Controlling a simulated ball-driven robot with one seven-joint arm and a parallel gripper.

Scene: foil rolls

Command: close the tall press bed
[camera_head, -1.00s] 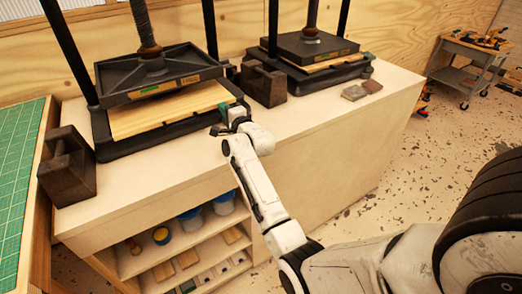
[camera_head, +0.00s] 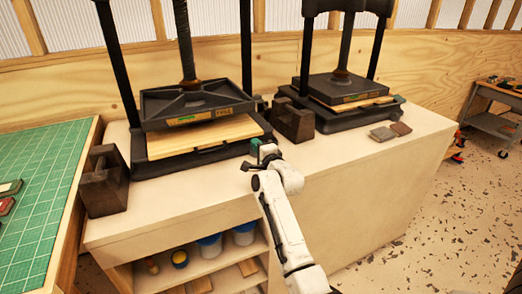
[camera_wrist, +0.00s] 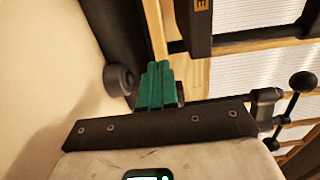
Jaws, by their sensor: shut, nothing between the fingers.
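The left press (camera_head: 185,105) has a wooden bed (camera_head: 205,136) with a dark handle at its front edge, sticking out forward from under the raised dark plate. Its uprights run out of the top of the head view. The right press (camera_head: 340,90) has a wooden bed (camera_head: 370,101) that sticks out a little. I cannot tell for certain which is the tall one. My gripper (camera_head: 257,148) is at the left press's front right corner. In the wrist view its green fingers (camera_wrist: 155,84) are together and empty, beside the dark frame and a wooden edge; contact is unclear.
A dark weight block (camera_head: 105,182) stands left of the left press, another (camera_head: 293,120) between the presses. Two small blocks (camera_head: 391,131) lie at the right. A green cutting mat (camera_head: 40,190) is at far left. The bench front (camera_head: 210,200) is clear.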

